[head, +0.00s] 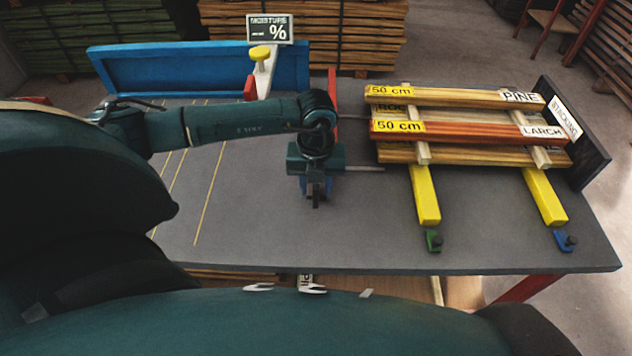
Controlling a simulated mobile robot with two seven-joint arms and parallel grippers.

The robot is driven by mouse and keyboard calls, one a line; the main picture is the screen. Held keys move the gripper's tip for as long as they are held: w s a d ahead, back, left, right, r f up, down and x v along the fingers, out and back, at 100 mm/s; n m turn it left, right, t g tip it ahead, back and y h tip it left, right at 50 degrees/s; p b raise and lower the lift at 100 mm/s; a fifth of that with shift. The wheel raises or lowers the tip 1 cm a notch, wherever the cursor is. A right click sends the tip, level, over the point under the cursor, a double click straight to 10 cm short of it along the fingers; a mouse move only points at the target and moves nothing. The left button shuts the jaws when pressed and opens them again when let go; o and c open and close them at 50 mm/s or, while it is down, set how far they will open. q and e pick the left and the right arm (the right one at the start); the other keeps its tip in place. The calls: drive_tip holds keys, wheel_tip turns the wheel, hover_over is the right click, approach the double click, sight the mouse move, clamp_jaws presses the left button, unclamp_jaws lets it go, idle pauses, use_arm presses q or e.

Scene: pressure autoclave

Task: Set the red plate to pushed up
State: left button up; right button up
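A narrow upright red strip (332,88) shows just behind my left arm's wrist in the head view. It looks like part of the red plate, and the rest is hidden by my arm. A thin rod (353,117) runs from beside it to the right, toward the stacked boards. My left gripper (316,196) points down over the grey table, in front of the strip. Its fingers look close together, but I cannot tell whether they are shut or hold anything. Small blue parts show beside the fingers.
Boards labelled PINE and LARCH (460,131) lie stacked on the right, against a dark STACKING end panel (570,132). Two yellow bars (424,195) reach toward the front edge. A blue panel (150,70) and a moisture sign (270,28) stand behind. The table's (235,235) front left is clear.

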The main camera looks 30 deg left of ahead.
use_arm(q)
drive_tip(key=shift+f, duration=0.1)
clamp_jaws()
idle(0.3)
